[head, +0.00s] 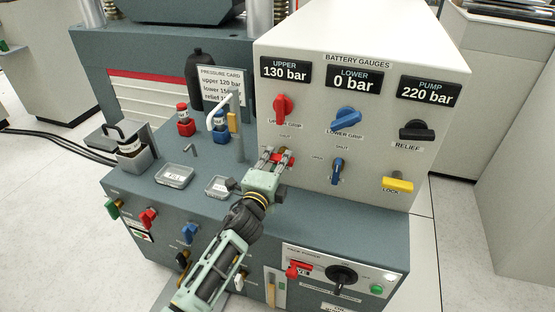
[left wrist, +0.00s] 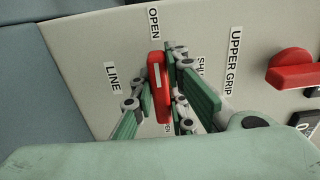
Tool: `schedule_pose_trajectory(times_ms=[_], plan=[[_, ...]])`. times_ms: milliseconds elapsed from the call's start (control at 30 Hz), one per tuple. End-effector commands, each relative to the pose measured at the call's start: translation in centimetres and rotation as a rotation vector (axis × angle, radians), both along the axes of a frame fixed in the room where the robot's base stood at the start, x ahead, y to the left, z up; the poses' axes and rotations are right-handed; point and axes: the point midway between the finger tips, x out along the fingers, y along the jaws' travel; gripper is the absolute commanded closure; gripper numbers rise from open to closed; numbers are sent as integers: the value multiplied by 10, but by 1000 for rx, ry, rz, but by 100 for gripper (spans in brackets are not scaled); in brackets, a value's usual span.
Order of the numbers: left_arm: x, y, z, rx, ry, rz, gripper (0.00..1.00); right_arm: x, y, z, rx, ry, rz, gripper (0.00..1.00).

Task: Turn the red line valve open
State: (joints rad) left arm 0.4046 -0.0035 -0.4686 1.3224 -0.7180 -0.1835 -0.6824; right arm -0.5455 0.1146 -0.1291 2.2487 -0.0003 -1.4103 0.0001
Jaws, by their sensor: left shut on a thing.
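The red line valve handle (left wrist: 158,88) shows in the left wrist view on the pale panel, beside the labels LINE and OPEN; one end points towards the OPEN label. In the head view a bit of the red handle (head: 285,158) shows at the tip of my left gripper (head: 279,156), low on the left of the gauge panel. In the left wrist view the fingers of my left gripper (left wrist: 163,100) lie on both sides of the handle, shut on it. The handle's lower end is partly hidden by the fingers. My right gripper is not in view.
The upper grip knob (head: 281,108) is red and sits above the valve. A small blue valve (head: 337,170) is to its right, with a larger blue knob (head: 345,118) above. The gauges read 130, 0 and 220 bar. A tray (head: 175,175) lies on the bench left.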

Motion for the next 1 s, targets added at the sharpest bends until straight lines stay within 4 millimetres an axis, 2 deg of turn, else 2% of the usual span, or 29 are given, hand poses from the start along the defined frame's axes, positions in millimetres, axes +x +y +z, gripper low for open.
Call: schedule_pose_trajectory(times_ms=[467, 500, 700, 1000], plan=[[1, 2, 0, -16, 6, 4, 100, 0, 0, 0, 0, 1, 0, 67], [1, 2, 0, -16, 6, 4, 85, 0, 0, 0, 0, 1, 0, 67], [0, 1, 0, -14, 6, 2, 67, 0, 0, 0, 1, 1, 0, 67], [0, 1, -1, -13, 5, 1, 67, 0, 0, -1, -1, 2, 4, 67]])
